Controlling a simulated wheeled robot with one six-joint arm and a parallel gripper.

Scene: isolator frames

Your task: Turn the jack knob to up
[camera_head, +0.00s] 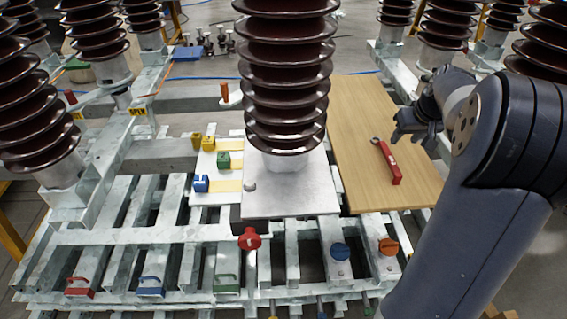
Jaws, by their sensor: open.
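My gripper (402,132) is open and appears empty, above the right part of the wooden board. It is farther back than the knobs and touches none of them. My arm comes in from the right.
A red-handled tool (389,163) lies on the wooden board (362,105). A ribbed brown insulator (286,75) rises from the metal plate (290,200). Blue (201,184), green (223,160) and yellow (208,144) blocks stand left. Coloured handles (150,287) line the front left.

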